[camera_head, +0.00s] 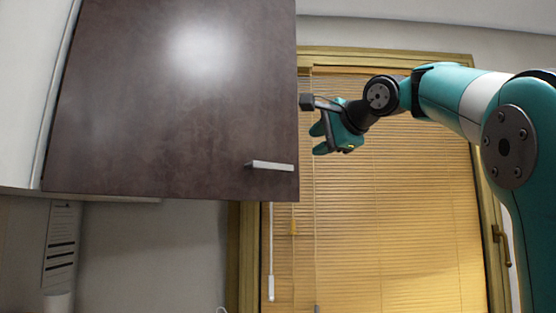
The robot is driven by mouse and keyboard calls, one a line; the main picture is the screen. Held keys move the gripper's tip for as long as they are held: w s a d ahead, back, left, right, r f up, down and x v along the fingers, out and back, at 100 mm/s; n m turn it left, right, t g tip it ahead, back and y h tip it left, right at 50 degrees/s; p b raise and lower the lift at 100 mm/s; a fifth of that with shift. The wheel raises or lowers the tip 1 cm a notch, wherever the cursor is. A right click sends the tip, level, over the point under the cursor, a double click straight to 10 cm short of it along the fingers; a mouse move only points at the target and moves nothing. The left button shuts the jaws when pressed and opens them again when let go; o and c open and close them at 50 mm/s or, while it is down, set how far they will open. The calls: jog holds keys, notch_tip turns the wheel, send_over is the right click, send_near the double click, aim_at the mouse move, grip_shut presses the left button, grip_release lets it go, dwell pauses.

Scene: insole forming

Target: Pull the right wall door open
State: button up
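The dark brown wall cabinet door (170,110) fills the upper left of the head view and looks shut. Its short silver bar handle (270,165) sits near the lower right corner. My gripper (318,138) is to the right of the door's right edge, a little above handle height, and appears apart from the handle. How far my gripper is from the door in depth is hard to tell.
A window with closed yellow blinds (400,220) lies behind my arm. A blind cord with a white end (271,285) hangs below the cabinet. A white panel (30,90) adjoins the door on the left. A printed sheet (62,245) hangs at the lower left. The space below the door is clear.

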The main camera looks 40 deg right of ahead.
aim_at(281, 166)
jog(key=w+f+p, duration=0.1)
jog(key=w, duration=0.4)
jog(key=w+f+p, duration=0.1)
jog(key=w, duration=0.5)
jog(key=w+f+p, duration=0.1)
jog(key=w+p, duration=0.1)
jog(key=w, duration=0.3)
jog(key=shift+w+d+f, duration=0.3)
jog(key=shift+d, duration=0.1)
